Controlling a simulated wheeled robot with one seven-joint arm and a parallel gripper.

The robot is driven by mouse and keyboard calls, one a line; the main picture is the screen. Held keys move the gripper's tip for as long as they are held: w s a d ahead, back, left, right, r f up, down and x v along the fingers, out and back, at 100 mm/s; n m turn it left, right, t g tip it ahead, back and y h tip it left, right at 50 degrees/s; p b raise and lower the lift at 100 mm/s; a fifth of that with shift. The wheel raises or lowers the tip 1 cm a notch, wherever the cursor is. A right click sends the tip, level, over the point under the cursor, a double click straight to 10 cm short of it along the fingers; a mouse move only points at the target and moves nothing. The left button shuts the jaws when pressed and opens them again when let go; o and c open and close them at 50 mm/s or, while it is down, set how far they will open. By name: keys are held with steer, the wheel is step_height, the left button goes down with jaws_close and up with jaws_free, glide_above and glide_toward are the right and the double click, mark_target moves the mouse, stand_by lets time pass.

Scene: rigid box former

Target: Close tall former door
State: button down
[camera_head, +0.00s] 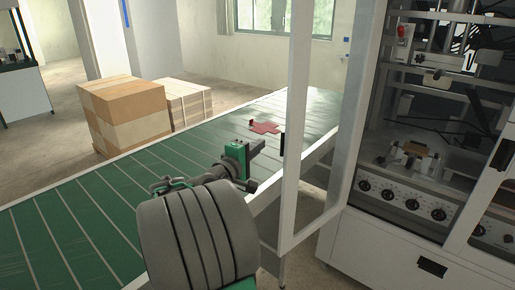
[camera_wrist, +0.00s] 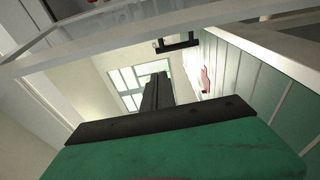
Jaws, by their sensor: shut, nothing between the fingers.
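The tall former door (camera_head: 298,95) is a white-framed clear panel standing open, swung out from the machine (camera_head: 385,215) toward the conveyor. Its black handle (camera_head: 283,145) is on the left edge of the frame. My gripper (camera_head: 257,146) is shut and empty, just left of the handle with a small apparent gap; I cannot tell the depth between them. In the wrist view my dark shut fingers (camera_wrist: 157,92) point ahead. A white frame bar (camera_wrist: 120,28) crosses the top there, and a black handle (camera_wrist: 178,43) shows beyond the fingertips.
The green conveyor (camera_head: 80,205) runs under and behind my arm. A flat red piece (camera_head: 264,128) lies on it. Stacked cartons (camera_head: 125,112) stand beyond it. The machine's opening shows knobs (camera_head: 411,204) and inner fittings. Bare floor shows behind the conveyor.

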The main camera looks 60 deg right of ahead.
steer(key=s+d+p, duration=0.2)
steer(key=s+d, duration=0.1)
steer(key=d, duration=0.2)
steer(key=shift+s, duration=0.4)
steer(key=shift+a, duration=0.1)
